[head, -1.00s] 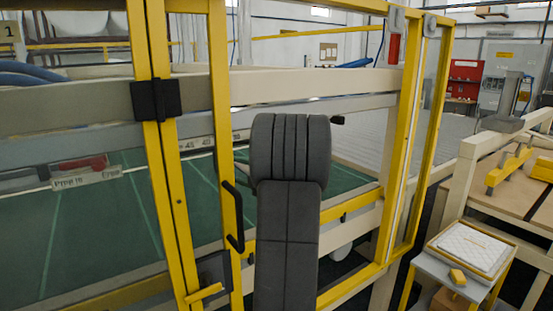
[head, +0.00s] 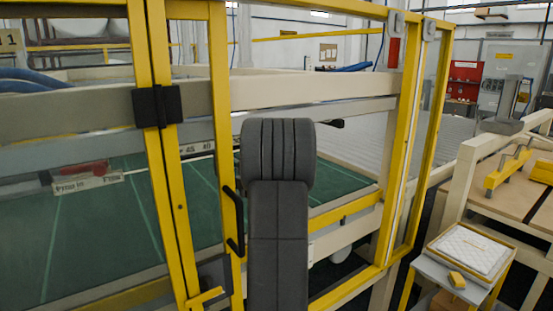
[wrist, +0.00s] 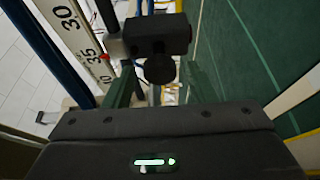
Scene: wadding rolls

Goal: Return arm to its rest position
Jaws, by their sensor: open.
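My gripper (wrist: 160,88) shows in the wrist view as two dark greenish fingers standing apart, beyond the dark wrist housing with a green light. It is open, and I see nothing held between the fingers. In the head view my dark grey arm rises in front of the yellow-framed guard and hides most of the gripper. A small dark part (head: 330,124) sticks out to the right of the arm; I cannot tell what it belongs to. In the wrist view a black block with a round knob (wrist: 158,35) lies beyond the fingers.
The yellow guard frame (head: 172,170) with a black handle (head: 234,220) stands close to my arm. Behind it lie a green table (head: 90,235) and a beige rail (head: 300,88). A numbered scale (wrist: 75,35) runs beside the fingers. A small stand (head: 470,250) holds a white pad at right.

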